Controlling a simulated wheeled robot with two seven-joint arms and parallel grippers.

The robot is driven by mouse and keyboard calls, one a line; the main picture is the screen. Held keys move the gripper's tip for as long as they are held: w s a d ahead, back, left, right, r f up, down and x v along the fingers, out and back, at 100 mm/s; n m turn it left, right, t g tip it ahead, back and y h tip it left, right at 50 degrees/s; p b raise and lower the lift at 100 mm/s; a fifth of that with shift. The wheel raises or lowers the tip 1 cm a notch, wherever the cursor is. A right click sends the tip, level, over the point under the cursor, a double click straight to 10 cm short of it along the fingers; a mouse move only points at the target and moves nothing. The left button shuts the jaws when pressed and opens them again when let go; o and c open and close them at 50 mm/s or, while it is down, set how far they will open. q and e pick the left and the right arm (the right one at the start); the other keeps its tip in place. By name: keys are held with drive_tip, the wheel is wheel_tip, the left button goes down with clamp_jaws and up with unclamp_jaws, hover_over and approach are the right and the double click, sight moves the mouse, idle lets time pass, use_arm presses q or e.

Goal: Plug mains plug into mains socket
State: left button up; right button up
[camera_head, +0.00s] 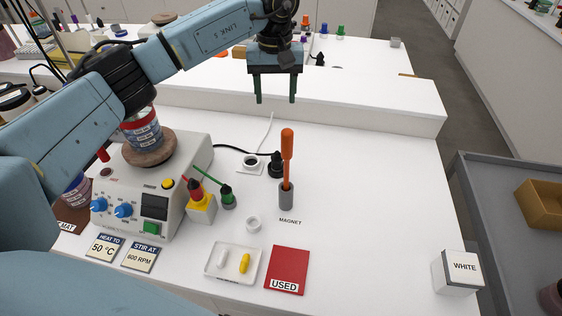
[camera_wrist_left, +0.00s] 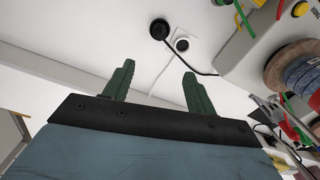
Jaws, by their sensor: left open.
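The black mains plug (camera_head: 276,163) stands on the white bench, with a black cable running left from it to the hotplate stirrer. The mains socket (camera_head: 250,161) is a white square with a dark round recess, just left of the plug and apart from it. In the left wrist view the plug (camera_wrist_left: 159,29) and the socket (camera_wrist_left: 182,44) lie beyond the fingertips. My left gripper (camera_head: 275,101) is open and empty, fingers down, above and behind the plug. It also shows in the left wrist view (camera_wrist_left: 157,68). My right gripper is not in view.
The hotplate stirrer (camera_head: 187,205) stands left, with a jar (camera_head: 141,131) on top. An orange-handled magnet tool (camera_head: 287,150) stands upright in front of the plug.

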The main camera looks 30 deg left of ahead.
use_arm(q)
wheel_tip(320, 180, down, 2)
drive_tip(key=s+b, duration=0.1)
drive_tip(key=b, duration=0.6)
hover_over(277, 154)
wheel_tip(277, 154, down, 6)
wheel_tip(277, 154, down, 8)
drive_tip(key=shift+s+a+r, duration=0.1)
drive_tip(key=shift+r, duration=0.1)
drive_tip(key=shift+f, duration=2.75)
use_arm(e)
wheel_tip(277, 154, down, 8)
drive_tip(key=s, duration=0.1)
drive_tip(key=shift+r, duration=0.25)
use_arm(q)
drive_tip(key=c, duration=1.1)
drive_tip(key=shift+r, duration=0.15)
